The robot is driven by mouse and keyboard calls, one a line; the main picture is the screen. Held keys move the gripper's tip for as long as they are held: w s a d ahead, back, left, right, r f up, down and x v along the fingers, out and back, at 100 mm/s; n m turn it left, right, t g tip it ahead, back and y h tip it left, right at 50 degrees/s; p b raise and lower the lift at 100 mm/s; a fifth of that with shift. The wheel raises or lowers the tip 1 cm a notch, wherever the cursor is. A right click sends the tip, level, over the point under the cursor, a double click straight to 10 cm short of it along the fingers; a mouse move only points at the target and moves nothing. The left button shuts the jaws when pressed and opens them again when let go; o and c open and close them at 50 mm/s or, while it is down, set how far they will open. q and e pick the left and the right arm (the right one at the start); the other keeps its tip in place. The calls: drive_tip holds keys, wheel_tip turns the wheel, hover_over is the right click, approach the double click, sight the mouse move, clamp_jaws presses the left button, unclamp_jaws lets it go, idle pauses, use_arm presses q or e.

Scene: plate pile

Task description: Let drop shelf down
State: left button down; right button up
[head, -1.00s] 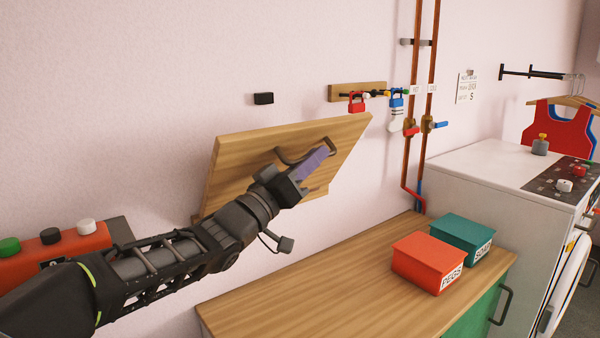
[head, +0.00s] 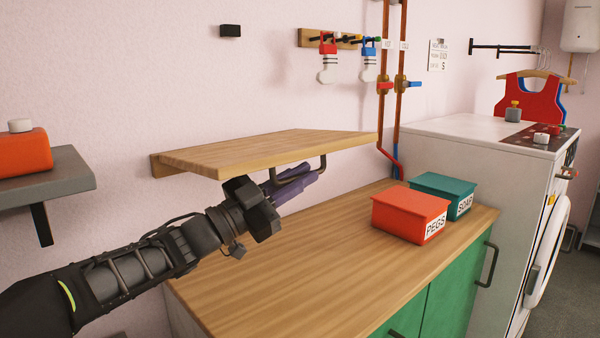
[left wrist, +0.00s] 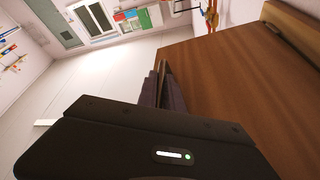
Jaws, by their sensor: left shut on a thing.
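The wooden drop shelf (head: 265,152) sticks out from the pink wall above the counter and looks close to level. A dark bar handle (head: 323,163) hangs under its front edge. My left gripper (head: 292,180), with purple fingers, is shut on this handle from below and in front. In the left wrist view the fingers (left wrist: 160,88) show end-on beside a brown wooden face (left wrist: 225,85); the grip itself is hidden there. My right gripper is not in view.
A wooden counter (head: 275,270) with green doors lies below the shelf. An orange PEGS box (head: 405,213) and a teal SOAP box (head: 445,190) stand at its right. Pipes (head: 384,60) and a white washer (head: 440,135) are beyond. A grey wall ledge (head: 60,172) is at left.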

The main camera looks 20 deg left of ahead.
use_arm(q)
drive_tip(key=shift+w+a+f+m+g+b, duration=0.1)
drive_tip(key=shift+f+m+g+b, duration=0.1)
drive_tip(key=shift+f+m, duration=0.25)
drive_tip(key=shift+a+f+m+g+b, duration=0.1)
drive_tip(key=shift+f+m+b, duration=0.1)
drive_tip(key=shift+f+m, duration=0.25)
drive_tip(key=c, duration=1.5)
unclamp_jaws()
drive_tip(key=shift+v, duration=3.95)
drive_tip(key=shift+w+f, duration=0.1)
drive_tip(key=shift+w, duration=0.05)
